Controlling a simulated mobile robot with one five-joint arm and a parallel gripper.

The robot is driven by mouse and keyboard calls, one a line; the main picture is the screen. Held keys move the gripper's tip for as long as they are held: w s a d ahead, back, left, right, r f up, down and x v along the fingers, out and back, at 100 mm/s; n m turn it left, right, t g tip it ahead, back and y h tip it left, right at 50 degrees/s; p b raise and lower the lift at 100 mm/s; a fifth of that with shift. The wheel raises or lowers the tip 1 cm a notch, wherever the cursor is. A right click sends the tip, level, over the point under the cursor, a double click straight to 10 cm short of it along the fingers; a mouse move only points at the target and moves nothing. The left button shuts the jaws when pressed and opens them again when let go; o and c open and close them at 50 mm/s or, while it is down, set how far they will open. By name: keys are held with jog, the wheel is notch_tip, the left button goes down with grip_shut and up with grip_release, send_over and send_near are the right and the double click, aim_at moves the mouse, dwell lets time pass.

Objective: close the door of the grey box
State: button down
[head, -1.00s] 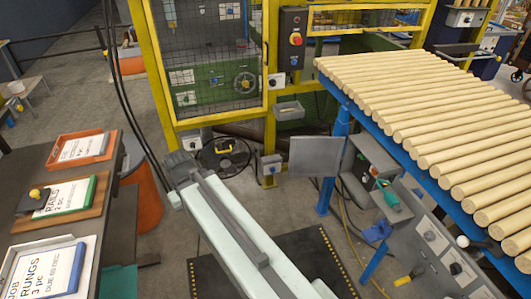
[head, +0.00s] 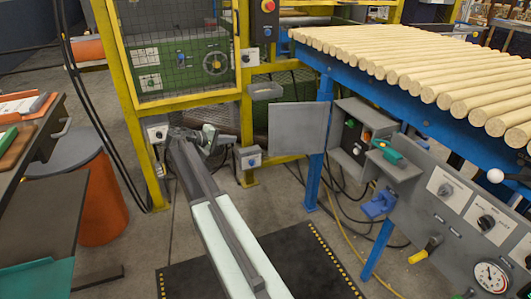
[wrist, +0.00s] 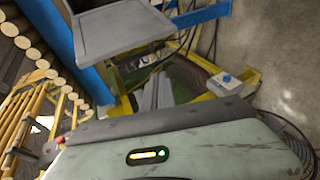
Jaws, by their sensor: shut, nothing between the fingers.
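The grey box (head: 348,150) is fixed by the blue post under the roller table, its front open on dark parts inside. Its door (head: 298,129), a flat grey panel, stands swung out to the left, wide open. The door shows large at the top of the wrist view (wrist: 115,32). My gripper (head: 222,138) is left of the door in the head view, apart from it, small and partly hidden by my arm. In the wrist view my gripper (wrist: 160,78) shows its grey fingers together and empty, below the door in the picture.
A blue post (head: 316,165) stands right behind the door. A yellow machine frame (head: 243,110) with a small grey switch box (head: 250,157) is to the left. A sloped control panel (head: 465,215) is to the right. Cables hang below the box.

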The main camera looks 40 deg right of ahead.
jog(key=w+d+f+g+h+b, duration=0.1)
jog(key=w+d+h+b, duration=0.4)
jog(key=d, duration=0.5)
jog(key=s+d+b, duration=0.1)
jog(key=s+d, duration=0.5)
jog(key=d, duration=0.2)
jog(key=shift+d+r+y, duration=0.15)
jog(key=shift+d+y, duration=0.1)
jog(key=shift+y, duration=0.15)
